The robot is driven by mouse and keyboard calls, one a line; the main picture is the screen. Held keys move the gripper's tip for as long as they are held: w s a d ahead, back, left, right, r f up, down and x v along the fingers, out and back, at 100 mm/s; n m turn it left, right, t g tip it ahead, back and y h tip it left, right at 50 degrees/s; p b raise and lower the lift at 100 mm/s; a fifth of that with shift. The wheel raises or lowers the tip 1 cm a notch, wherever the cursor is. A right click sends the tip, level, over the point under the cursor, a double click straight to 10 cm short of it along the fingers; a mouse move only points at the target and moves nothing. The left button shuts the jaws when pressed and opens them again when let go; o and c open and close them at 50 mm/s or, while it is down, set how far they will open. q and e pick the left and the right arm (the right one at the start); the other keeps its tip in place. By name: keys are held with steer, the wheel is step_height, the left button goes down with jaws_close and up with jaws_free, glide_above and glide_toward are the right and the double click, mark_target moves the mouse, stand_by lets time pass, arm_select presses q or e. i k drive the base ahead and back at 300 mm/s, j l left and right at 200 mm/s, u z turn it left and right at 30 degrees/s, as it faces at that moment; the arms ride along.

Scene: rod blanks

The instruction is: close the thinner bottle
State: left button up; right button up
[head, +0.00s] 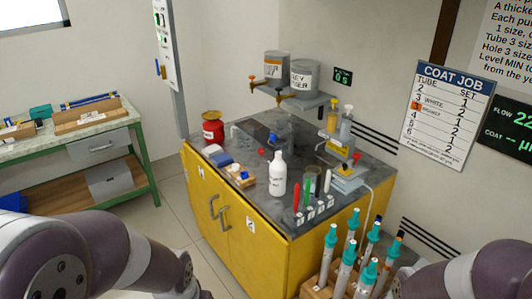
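A white bottle (278,178), which looks like the thinner bottle, stands upright on the dark top of the yellow cabinet, near its middle front. Parts of both my arms show at the lower left and lower right of the head view. Neither gripper is in view.
The yellow cabinet (232,232) carries a red can (212,130) and several upright coloured sticks right of the bottle. Grey containers (304,75) stand on a raised shelf behind. Teal-capped tubes (331,236) stand in front at the right. A green workbench (95,133) is at left.

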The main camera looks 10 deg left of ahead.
mark_target(278, 168)
steer(key=z, duration=2.45)
steer(key=k+j, duration=0.1)
steer(key=j, duration=0.45)
steer(key=k+j, duration=0.15)
steer(key=j, duration=0.4)
steer(key=k+j, duration=0.1)
steer(key=j, duration=0.45)
steer(key=k+j, duration=0.1)
steer(key=j, duration=0.4)
steer(key=k+j, duration=0.1)
steer(key=j, duration=0.45)
steer(key=k+j, duration=0.15)
steer(key=j, duration=0.4)
steer(key=k+j, duration=0.1)
steer(key=j, duration=0.45)
steer(key=k+j+z, duration=0.1)
steer(key=j, duration=0.45)
